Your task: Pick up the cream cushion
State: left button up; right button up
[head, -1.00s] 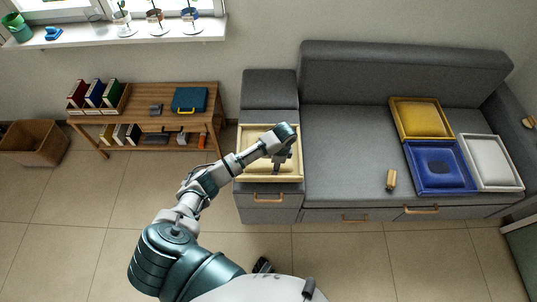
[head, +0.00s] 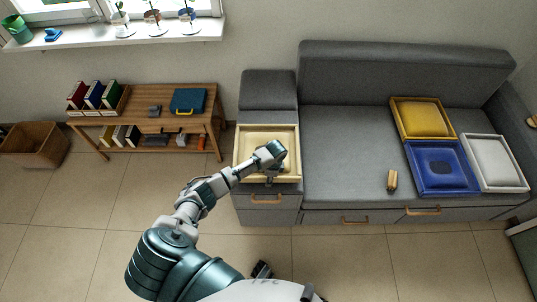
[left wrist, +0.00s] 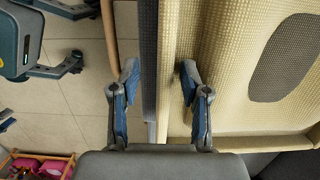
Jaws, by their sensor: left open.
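The cream cushion (head: 258,141) lies in a cream tray (head: 237,160) on the left seat of the grey sofa. In the left wrist view the cushion (left wrist: 245,50) fills the right side and shows a grey oval patch. My left gripper (head: 273,179) is over the front edge of the tray, and my wrist hides part of the cushion's front right. In the left wrist view the left gripper (left wrist: 160,105) is open and empty. One finger is over the cream side, the other beyond the edge over the floor side. Contact cannot be told.
Yellow (head: 421,117), blue (head: 420,185) and white (head: 490,160) trays with cushions lie on the sofa's right. A small tan object (head: 392,181) lies on the seat. A wooden shelf (head: 140,97) with books stands left. The floor in front is clear.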

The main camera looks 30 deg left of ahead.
pick_arm(q)
jog(key=shift+a, duration=0.2)
jog(key=c, duration=0.7)
jog(key=shift+a+f, duration=0.15)
jog(key=shift+a, duration=0.15)
grip_shut()
jog(key=shift+s+a+f, duration=0.1)
jog(key=shift+s+a, duration=0.05)
jog(key=shift+a, duration=0.25)
jog(key=shift+d, duration=0.1)
